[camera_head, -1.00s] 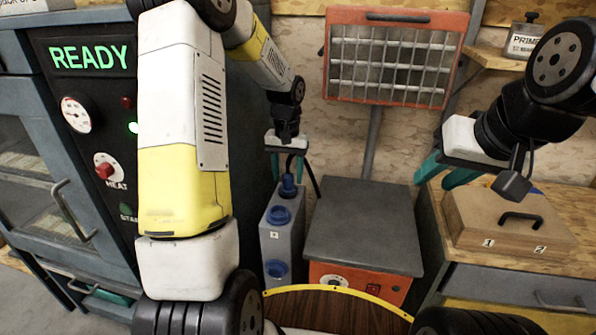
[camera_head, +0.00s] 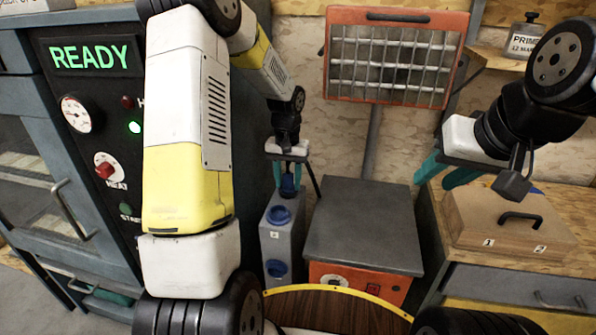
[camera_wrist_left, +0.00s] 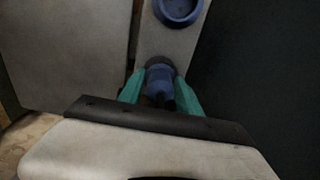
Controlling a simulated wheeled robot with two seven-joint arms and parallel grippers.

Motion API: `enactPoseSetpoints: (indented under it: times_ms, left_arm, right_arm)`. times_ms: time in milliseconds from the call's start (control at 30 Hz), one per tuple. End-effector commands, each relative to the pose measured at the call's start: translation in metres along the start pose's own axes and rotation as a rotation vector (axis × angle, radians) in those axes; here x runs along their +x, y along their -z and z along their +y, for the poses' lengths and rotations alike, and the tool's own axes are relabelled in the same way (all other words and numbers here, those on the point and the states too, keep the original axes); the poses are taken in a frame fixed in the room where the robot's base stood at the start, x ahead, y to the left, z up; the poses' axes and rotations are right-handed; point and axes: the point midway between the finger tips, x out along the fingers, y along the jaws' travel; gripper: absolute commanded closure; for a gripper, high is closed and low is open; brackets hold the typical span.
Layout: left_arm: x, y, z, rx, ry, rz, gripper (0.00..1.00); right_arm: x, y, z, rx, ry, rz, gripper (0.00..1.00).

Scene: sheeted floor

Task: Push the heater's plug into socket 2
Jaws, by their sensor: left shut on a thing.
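The heater (camera_head: 392,60) is an orange panel with a pale grille on a grey pole. Its blue plug (camera_head: 287,187) is at the far end of a grey socket block (camera_head: 291,246). My left gripper (camera_head: 288,182) is shut on the plug; the wrist view shows it between the teal fingers (camera_wrist_left: 160,82). The plug's tip meets a dark ring on the block; how deep it sits cannot be told. Two blue-rimmed sockets show nearer, a middle one (camera_head: 279,215) and a near one (camera_head: 276,268). Their numbers are unreadable. My right gripper (camera_head: 446,180) is open and empty.
A grey-topped orange cabinet (camera_head: 364,225) stands close right of the socket block. A wooden case (camera_head: 508,218) marked 1 and 2 lies on the bench at right. A dark oven-like unit with a READY display (camera_head: 90,56) stands at left.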

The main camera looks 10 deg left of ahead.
Motion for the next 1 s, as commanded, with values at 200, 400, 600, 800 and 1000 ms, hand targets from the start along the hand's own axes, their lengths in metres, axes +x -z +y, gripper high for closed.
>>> enactPoseSetpoints:
  times_ms: [200,400,600,800,1000]
  left_arm:
    - [-0.008,0.001,0.000,0.001,0.000,0.002,1.00]
    - [-0.016,0.001,0.000,0.001,0.001,0.003,1.00]
    - [-0.024,0.001,0.000,0.001,0.000,0.002,1.00]
    - [-0.032,0.000,0.000,0.000,0.000,0.001,1.00]
    - [-0.040,0.001,0.000,0.000,0.000,0.002,1.00]
  right_arm:
    - [0.000,0.000,0.000,0.000,0.000,0.000,0.64]
    - [0.000,0.000,0.000,0.000,0.000,0.000,0.64]
    - [0.000,0.000,0.000,0.000,0.000,0.000,0.64]
    - [0.000,0.000,0.000,0.000,0.000,0.000,0.64]
    - [0.000,0.000,0.000,0.000,0.000,0.000,0.64]
